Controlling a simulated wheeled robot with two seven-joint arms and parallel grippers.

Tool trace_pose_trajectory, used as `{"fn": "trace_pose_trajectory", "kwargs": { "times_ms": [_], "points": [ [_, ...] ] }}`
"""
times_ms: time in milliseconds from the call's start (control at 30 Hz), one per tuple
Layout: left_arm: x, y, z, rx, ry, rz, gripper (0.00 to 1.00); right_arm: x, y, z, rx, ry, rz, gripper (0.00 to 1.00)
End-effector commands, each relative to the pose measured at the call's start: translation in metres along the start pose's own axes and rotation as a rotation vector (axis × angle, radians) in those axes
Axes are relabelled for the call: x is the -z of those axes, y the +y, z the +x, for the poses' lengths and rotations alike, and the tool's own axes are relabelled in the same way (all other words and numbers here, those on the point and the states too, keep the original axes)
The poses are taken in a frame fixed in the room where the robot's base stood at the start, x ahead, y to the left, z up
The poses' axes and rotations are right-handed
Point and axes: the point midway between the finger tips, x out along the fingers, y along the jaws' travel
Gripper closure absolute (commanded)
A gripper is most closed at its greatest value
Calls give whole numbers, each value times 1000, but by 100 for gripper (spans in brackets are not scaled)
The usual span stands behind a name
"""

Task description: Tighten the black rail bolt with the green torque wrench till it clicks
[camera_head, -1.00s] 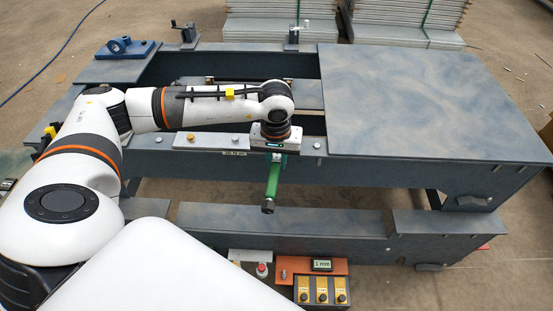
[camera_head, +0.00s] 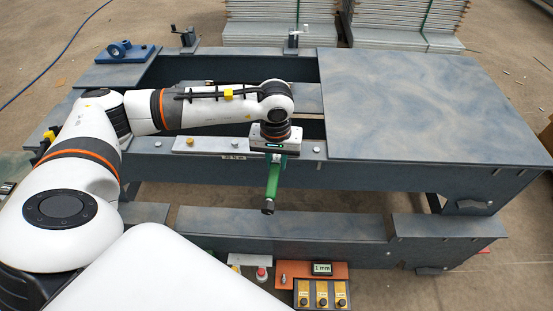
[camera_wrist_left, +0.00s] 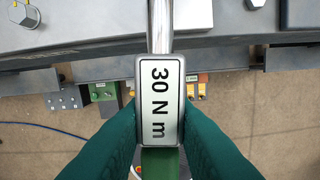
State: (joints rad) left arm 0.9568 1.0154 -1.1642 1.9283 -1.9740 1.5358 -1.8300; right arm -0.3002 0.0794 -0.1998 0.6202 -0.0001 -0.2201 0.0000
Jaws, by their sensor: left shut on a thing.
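The green torque wrench shows in the head view (camera_head: 272,182), its handle pointing toward me over the front beam of the bench. My left gripper (camera_head: 279,153) is shut on it. In the left wrist view the green fingers (camera_wrist_left: 159,118) close on both sides of the wrench's "30 N m" plate (camera_wrist_left: 160,100). The wrench's bright metal shaft (camera_wrist_left: 160,25) runs out of the top of that view, so its head is hidden. I cannot make out the black rail bolt; the gripper and wrist cover that stretch of rail. My right gripper is out of view.
A light plate (camera_head: 205,145) with bolts lies left of the gripper, and a pale bolt (camera_head: 317,149) stands to its right. A wide bench top (camera_head: 420,100) fills the right. A control box (camera_head: 321,292) and a "1 mm" display (camera_head: 322,268) are at the front.

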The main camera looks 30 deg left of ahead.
Motion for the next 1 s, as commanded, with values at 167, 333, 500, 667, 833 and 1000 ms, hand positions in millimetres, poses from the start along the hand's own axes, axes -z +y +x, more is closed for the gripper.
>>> {"fn": "trace_pose_trajectory", "kwargs": {
  "times_ms": [167,333,500,667,833,1000],
  "points": [
    [0,0,-5,1,0,0,100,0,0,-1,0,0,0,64],
    [0,0,-5,0,1,0,100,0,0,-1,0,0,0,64],
    [0,0,-7,0,0,0,100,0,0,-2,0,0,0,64],
    [-1,0,-18,0,0,0,100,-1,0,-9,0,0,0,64],
    [-3,0,-36,1,-1,0,100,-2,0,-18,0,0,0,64],
    [-4,0,-52,0,0,-1,100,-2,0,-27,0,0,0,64]
  ]
}}
